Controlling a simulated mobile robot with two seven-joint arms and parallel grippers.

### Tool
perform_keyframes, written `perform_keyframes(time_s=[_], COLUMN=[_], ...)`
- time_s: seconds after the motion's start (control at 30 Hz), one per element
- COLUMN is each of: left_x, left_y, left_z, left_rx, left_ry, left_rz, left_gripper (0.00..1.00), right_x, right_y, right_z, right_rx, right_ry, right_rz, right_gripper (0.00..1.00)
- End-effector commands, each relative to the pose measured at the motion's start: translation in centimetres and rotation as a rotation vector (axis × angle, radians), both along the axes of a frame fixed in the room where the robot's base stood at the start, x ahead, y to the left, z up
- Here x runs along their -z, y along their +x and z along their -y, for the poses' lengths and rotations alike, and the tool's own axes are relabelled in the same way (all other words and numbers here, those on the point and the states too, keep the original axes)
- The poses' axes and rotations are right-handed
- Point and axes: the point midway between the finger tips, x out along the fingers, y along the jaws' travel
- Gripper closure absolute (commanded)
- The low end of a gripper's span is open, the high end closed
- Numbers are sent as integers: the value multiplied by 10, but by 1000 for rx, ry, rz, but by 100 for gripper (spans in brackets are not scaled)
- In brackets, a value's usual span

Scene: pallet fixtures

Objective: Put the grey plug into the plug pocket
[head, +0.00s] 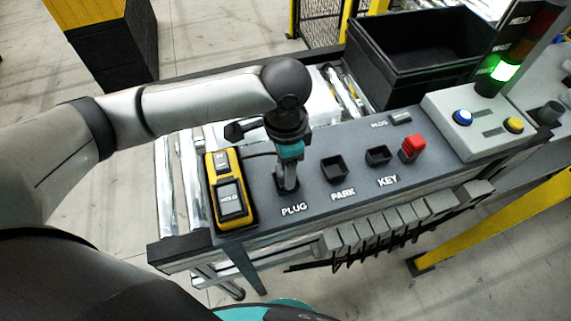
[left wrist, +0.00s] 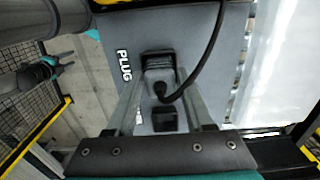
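My left gripper (head: 287,190) points down at the pocket labelled PLUG on the grey panel. In the left wrist view its fingers (left wrist: 163,78) are closed around the grey plug (left wrist: 160,76), whose black cable leaves from its near end. The plug pocket (left wrist: 157,57) is a dark opening just beyond the fingertips, beside the PLUG lettering. The plug is at this pocket; I cannot tell whether or how deep it sits inside.
The PARK pocket (head: 334,169) and KEY pocket (head: 378,156) look empty; a red key block (head: 412,148) stands beside KEY. A yellow device (head: 230,190) is left of PLUG. A black crate (head: 415,85), button box (head: 475,140) and green-lit stack light (head: 504,70) stand behind.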

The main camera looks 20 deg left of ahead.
Motion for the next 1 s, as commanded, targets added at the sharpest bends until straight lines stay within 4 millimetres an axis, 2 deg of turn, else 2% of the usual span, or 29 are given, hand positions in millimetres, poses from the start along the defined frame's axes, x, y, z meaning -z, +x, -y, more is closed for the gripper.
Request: perform_keyframes(time_s=[0.03, 0.13, 0.47, 0.57, 0.8, 1.0], left_x=[0, 0, -4, -17, -69, -105], left_y=[0, 0, 0, 1, 1, 1], left_z=[0, 0, 0, 0, 1, 1], left_rx=[0, 0, 2, 1, 0, 1], left_ry=[0, 0, -1, -2, -3, -1], left_rz=[0, 0, 2, 2, 4, 3], left_gripper=[40, 29, 28, 28, 28, 28], right_x=[0, 0, 1, -1, -7, -10], right_y=[0, 0, -1, -1, -1, -1], right_z=[1, 2, 4, 4, 4, 5], right_rx=[-1, -2, -3, -3, -3, -3], right_ry=[-1, -2, -6, -6, -6, -6], right_rz=[-1, -1, -1, -1, -1, -1], right_gripper=[50, 50, 50, 50, 50, 50])
